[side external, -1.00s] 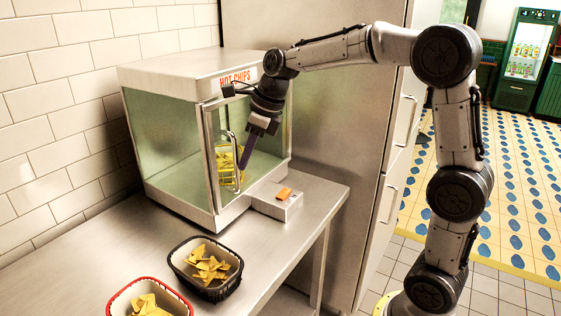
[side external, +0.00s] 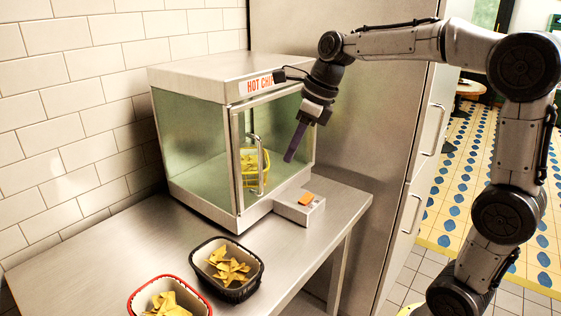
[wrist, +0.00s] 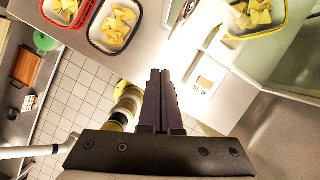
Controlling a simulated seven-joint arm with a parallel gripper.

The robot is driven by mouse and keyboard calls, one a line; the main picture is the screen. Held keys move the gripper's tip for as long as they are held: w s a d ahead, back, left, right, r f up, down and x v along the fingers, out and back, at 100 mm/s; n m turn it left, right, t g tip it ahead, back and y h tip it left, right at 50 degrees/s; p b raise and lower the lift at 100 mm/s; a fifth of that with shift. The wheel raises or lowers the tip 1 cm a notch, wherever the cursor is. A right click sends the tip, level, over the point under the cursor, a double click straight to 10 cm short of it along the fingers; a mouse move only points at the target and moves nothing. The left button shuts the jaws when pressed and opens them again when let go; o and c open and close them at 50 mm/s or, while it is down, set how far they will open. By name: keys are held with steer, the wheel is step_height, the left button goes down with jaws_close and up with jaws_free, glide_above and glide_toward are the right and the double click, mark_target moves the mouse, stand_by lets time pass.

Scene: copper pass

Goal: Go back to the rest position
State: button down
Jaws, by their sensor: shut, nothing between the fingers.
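My gripper (side external: 291,157) is shut and empty. In the side external view it hangs at the right front of the hot chips cabinet (side external: 192,146), above the small control box. In the wrist view my gripper's fingers (wrist: 160,75) lie together, with nothing between them. The cabinet has glass panels and a framed glass door with a metal handle (side external: 260,165). A yellow basket of chips (side external: 246,184) is inside the cabinet. It also shows at the top right of the wrist view (wrist: 262,33).
A black basket of chips (side external: 257,281) and a red basket of chips (side external: 134,299) stand on the metal counter (side external: 90,262). The control box (side external: 311,214) has an orange button. A tall metal cupboard (side external: 372,120) stands behind the arm. The tiled floor (wrist: 85,95) lies below the counter.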

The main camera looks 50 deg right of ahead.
steer(key=s+a+r+n, duration=0.2)
steer(key=s+a+r, duration=0.2)
steer(key=s+r, duration=0.35)
steer(key=s+f+n+t+h, duration=0.1)
steer(key=s+f+n, duration=0.6)
steer(key=n, duration=0.7)
steer(key=s+f+n, duration=0.7)
steer(key=n, duration=0.7)
steer(key=shift+d+f+n+t+h, duration=0.15)
steer(key=shift+f+n+t+h, duration=0.15)
steer(key=shift+n+t+h, duration=0.1)
